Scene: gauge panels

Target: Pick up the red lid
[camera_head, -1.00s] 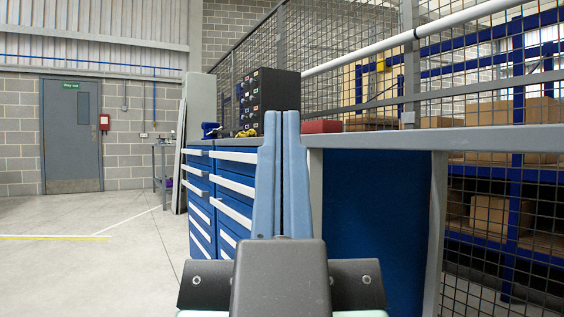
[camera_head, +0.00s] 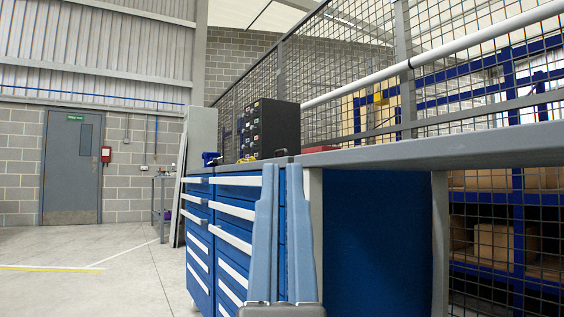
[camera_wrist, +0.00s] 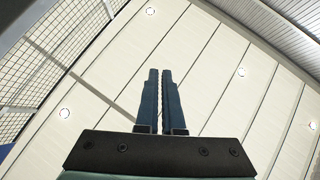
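A flat red object (camera_head: 320,149) shows as a thin strip on the far part of the grey bench top (camera_head: 440,149); I cannot tell for sure that it is the red lid. My gripper (camera_head: 281,168) points upward in front of the bench and drawers, its blue fingers upright with a narrow gap and nothing between them. In the wrist view my gripper (camera_wrist: 160,72) shows its fingers close together, only slightly apart, against the ceiling. The red object is not in the wrist view.
Blue drawer cabinets (camera_head: 223,225) stand left of the bench. A black drawer box (camera_head: 270,128) and a blue vise (camera_head: 211,158) sit on top. A mesh fence (camera_head: 340,65) runs behind. Open floor (camera_head: 100,275) lies to the left.

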